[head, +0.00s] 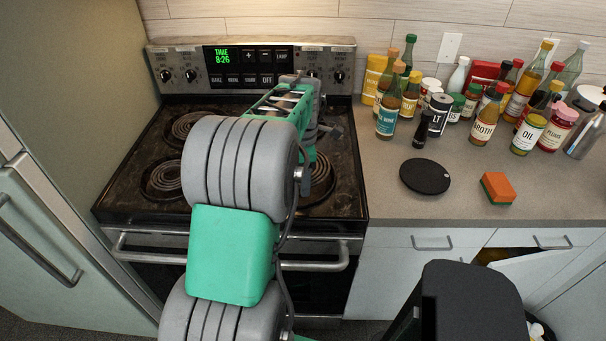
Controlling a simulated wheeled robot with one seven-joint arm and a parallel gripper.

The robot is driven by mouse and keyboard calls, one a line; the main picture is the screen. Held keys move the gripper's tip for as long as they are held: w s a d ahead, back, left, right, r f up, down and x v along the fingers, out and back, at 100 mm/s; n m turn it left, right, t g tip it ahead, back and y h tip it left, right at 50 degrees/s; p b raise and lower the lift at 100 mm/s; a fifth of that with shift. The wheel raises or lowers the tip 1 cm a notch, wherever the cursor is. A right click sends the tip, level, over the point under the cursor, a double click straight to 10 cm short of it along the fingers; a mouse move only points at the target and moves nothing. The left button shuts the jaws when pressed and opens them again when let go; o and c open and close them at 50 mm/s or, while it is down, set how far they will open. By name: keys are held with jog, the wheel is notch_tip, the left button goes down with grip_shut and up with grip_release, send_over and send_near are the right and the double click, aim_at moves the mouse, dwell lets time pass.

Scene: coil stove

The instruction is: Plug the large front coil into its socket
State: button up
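The coil stove (125,190) stands at the left of the counter, with a dark, stained cooktop. A front coil (321,187) shows only in part at the front right of the cooktop, just right of my arm. My arm hides the rest of it, and I cannot tell whether it sits level or is plugged in. Its socket is hidden. My gripper (328,132) is over the right half of the cooktop, behind that coil's visible part. Its fingers are small and partly hidden, so I cannot tell whether they are open or hold anything.
Other coils lie at the back left (187,126) and front left (164,177). The control panel (252,66) rises behind. On the right counter are a black disc (425,176), an orange and green sponge (497,188) and several bottles. The counter's front left is clear.

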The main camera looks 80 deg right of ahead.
jog(key=shift+f+b, duration=0.55)
jog(key=shift+f, duration=0.55)
jog(key=shift+w+a, duration=0.1)
jog(key=shift+w, duration=0.7)
dwell(1.2)
jog(key=o, duration=1.6)
jog(key=shift+c, duration=0.2)
jog(key=o, duration=0.4)
jog(key=shift+f, duration=0.1)
jog(key=shift+a+f, duration=0.1)
jog(key=shift+r+p, duration=3.05)
jog(key=shift+r, duration=1.05)
